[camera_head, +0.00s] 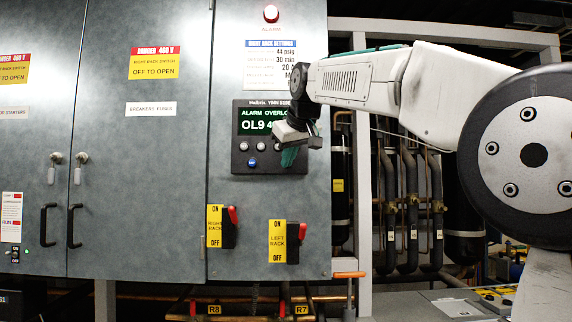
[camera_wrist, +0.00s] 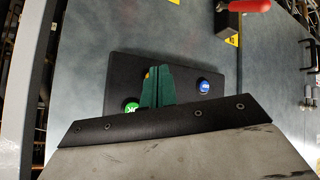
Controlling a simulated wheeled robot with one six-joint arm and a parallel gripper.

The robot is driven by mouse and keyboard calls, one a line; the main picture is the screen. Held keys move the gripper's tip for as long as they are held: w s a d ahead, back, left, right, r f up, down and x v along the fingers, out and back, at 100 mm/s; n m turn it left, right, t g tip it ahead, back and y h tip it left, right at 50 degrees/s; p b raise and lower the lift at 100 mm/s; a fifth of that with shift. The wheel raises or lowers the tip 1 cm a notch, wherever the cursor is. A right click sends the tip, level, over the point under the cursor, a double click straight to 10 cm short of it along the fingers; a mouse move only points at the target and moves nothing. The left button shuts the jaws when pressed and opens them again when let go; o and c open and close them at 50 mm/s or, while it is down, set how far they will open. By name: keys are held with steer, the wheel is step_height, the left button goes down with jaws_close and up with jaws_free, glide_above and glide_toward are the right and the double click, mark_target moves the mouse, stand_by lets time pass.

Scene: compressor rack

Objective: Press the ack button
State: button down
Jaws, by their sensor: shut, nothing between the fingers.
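The dark controller panel (camera_head: 241,125) on the cabinet door has a lit display (camera_head: 262,121) reading "ALARM OVERLO…" and "OL9", partly covered by my arm. Below it is a row of pale buttons (camera_head: 261,146) and a blue button (camera_head: 252,162). My gripper (camera_head: 289,157) is in front of the panel's lower right. In the wrist view its green fingers (camera_wrist: 157,86) are shut and empty over the panel. A green button (camera_wrist: 131,107) shows left of the fingers, and the blue button (camera_wrist: 203,86) right. A yellow spot (camera_wrist: 151,73) is mostly hidden by the fingers. No "ack" label is legible; contact is unclear.
Below the panel are two rack switches with red handles, the right rack (camera_head: 229,228) and left rack (camera_head: 286,242). A red alarm lamp (camera_head: 271,13) is above. Door handles (camera_head: 75,226) stick out at left. Pipes and dark cylinders (camera_head: 408,210) stand right of the cabinet.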

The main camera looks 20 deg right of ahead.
steer(key=shift+w+d, duration=0.15)
steer(key=shift+w, duration=0.25)
stand_by(0.6)
steer(key=shift+s, duration=0.1)
steer(key=shift+s+a, duration=0.25)
steer(key=shift+s, duration=0.45)
steer(key=s, duration=0.1)
steer(key=s+a, duration=0.1)
steer(key=s, duration=0.2)
steer(key=shift+s+a, duration=0.3)
steer(key=shift+s, duration=0.05)
stand_by(0.8)
